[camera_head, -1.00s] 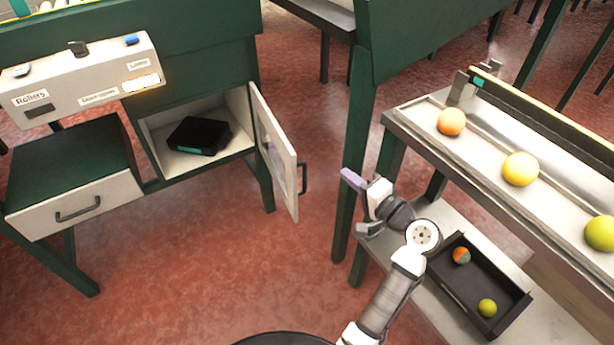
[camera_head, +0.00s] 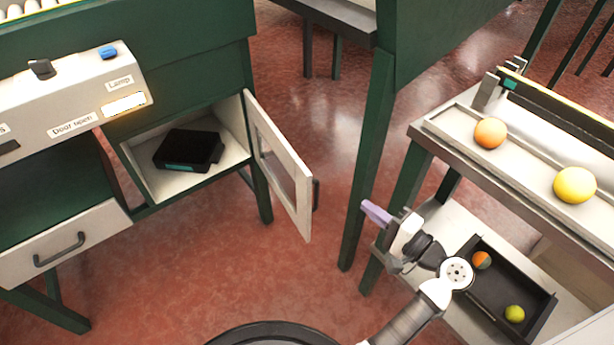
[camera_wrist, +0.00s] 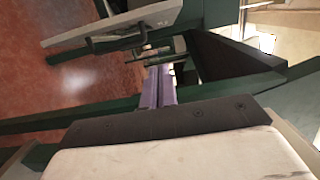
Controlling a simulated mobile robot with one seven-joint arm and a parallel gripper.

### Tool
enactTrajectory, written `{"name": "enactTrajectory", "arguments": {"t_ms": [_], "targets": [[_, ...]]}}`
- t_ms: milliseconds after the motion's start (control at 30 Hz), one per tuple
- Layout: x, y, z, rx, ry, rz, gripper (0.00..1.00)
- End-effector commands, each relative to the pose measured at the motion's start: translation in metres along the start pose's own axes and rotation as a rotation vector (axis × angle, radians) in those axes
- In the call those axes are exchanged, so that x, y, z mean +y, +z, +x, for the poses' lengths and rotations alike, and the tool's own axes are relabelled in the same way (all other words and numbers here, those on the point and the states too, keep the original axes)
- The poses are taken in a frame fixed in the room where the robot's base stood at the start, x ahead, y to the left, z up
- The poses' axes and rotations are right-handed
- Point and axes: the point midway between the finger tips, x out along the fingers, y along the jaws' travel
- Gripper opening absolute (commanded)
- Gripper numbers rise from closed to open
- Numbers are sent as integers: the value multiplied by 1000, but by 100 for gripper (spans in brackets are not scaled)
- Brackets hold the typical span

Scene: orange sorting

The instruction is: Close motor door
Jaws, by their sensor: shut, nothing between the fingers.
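The motor door (camera_head: 280,160) is a white-framed panel with a window, hinged at the right side of an open compartment (camera_head: 184,168). It stands swung open toward me, with a dark handle (camera_head: 316,194) on its outer face. A black box-shaped motor (camera_head: 188,150) sits inside the compartment. My gripper (camera_head: 377,213) is shut and empty, to the right of the door and apart from it, in front of a green table leg. In the wrist view the purple fingers (camera_wrist: 160,86) are together; a white panel with a dark handle (camera_wrist: 118,38), apparently the door, shows beyond them.
A drawer (camera_head: 62,240) is at the lower left. The conveyor stand (camera_head: 425,135) with oranges and a black tray (camera_head: 487,308) are close on the right. Red floor before the door is clear.

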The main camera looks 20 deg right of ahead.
Motion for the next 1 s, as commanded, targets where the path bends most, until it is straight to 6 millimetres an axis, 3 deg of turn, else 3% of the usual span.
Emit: {"name": "enactTrajectory", "arguments": {"t_ms": [267, 700, 1000], "targets": [[-1, 0, 15, -3, 0, 0, 0], [-2, 1, 105, -3, 1, 0, 0], [-1, 35, 109, 1, 1, 0, 0]]}}
